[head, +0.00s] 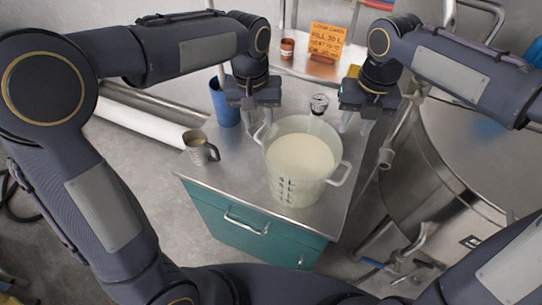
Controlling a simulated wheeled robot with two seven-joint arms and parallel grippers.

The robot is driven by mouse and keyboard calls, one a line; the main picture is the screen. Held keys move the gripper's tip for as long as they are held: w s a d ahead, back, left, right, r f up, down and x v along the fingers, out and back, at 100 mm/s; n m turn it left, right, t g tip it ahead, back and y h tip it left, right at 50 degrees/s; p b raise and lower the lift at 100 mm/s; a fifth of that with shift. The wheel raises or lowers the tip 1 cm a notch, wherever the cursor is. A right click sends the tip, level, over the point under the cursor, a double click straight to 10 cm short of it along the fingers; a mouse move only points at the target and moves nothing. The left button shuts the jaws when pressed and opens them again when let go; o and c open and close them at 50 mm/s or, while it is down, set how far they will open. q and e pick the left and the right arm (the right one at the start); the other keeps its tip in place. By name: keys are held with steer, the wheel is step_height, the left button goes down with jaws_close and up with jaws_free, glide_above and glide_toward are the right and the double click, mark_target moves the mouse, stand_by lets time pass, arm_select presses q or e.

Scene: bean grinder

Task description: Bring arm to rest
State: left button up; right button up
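My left gripper (256,120) hangs fingers-down over the steel-topped cabinet, just behind the left handle of a translucent bucket. Its fingers look parted, with nothing seen between them. My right gripper (358,125) hangs fingers-down behind and right of the bucket, near the cabinet's right edge. Its fingers are also apart and empty. The bucket (290,192) stands upright on the cabinet top, filled with cream-coloured contents, with a handle on each side. I cannot tell whether the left fingers touch the left handle.
A metal mug (200,148) stands at the left edge of the cabinet top (222,186). A blue cup (224,103) and a small dark-topped jar (318,104) stand behind. An orange sign (327,40) is at the back. A large steel vessel (420,175) with pipes is close on the right.

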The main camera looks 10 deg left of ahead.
arm_select(q)
steer(key=shift+a, duration=0.1)
arm_select(e)
steer(key=shift+r, duration=0.1)
stand_by(0.4)
